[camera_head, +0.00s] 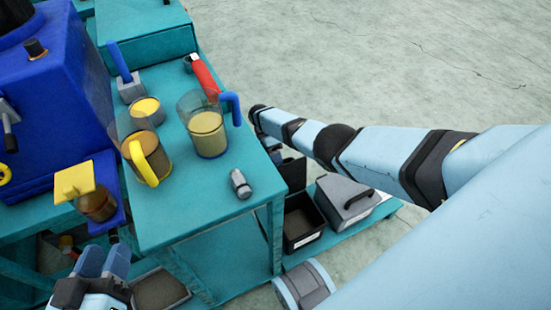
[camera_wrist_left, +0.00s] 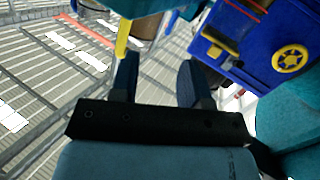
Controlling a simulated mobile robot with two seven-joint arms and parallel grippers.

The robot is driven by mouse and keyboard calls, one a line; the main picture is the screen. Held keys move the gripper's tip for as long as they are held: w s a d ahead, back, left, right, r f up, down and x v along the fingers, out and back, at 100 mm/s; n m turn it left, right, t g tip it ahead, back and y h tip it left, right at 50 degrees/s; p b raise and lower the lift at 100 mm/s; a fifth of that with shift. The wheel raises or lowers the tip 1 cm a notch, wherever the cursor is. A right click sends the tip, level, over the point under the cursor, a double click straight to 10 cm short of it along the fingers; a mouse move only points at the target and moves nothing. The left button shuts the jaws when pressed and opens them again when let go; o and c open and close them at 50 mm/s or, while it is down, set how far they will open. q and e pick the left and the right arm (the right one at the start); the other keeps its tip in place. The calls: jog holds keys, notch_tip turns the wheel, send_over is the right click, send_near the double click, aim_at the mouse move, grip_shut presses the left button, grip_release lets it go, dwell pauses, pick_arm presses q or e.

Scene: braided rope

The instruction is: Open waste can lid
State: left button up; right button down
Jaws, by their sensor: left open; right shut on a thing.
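A black open-topped bin (camera_head: 302,232) with a white label stands on a low teal shelf right of the table. A dark panel (camera_head: 292,172) stands up at its back, seemingly its lid. A grey bin (camera_head: 343,208) with a slanted top and black handle stands beside it. My right gripper (camera_head: 272,150) is at the table's right edge, just above the dark panel and partly hidden; it appears shut on that panel, though the contact is unclear. My left gripper (camera_head: 103,258) is open and empty at lower left. Its open fingers also show in the left wrist view (camera_wrist_left: 160,78).
The teal table (camera_head: 255,175) holds two clear pitchers (camera_head: 208,140) (camera_head: 150,165), a yellow-filled cup (camera_head: 148,108), a red-handled tool (camera_head: 206,76) and a small grey cylinder (camera_head: 240,184). A blue machine (camera_head: 62,95) stands left. Floor at upper right is clear.

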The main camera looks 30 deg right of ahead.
jog(key=c, duration=1.1)
grip_release()
jog(key=shift+s+f, duration=0.2)
jog(key=shift+f, duration=0.2)
pick_arm(q)
jog(key=shift+f, duration=0.1)
pick_arm(e)
jog(key=shift+o, duration=0.2)
jog(key=shift+w+r, duration=0.1)
jog(key=shift+r, duration=0.1)
pick_arm(q)
jog(key=shift+w+a+r+m+t+h+b, duration=0.15)
jog(key=shift+w+a+m+t+b, duration=0.2)
jog(key=shift+w+m+b, duration=0.45)
jog(key=shift+w+a+r+m+t+h+b, duration=0.1)
jog(key=shift+w+a+m+t+b, duration=0.25)
jog(key=shift+b, duration=0.7)
jog(key=shift+w+a+r+m+t+h+b, duration=0.15)
jog(key=shift+w+m+t+b, duration=0.15)
jog(key=shift+m+b, duration=0.55)
pick_arm(e)
jog(key=v, duration=1.3)
jog(key=shift+w+r, duration=0.25)
jog(key=shift+r, duration=0.05)
pick_arm(q)
jog(key=shift+f, duration=0.1)
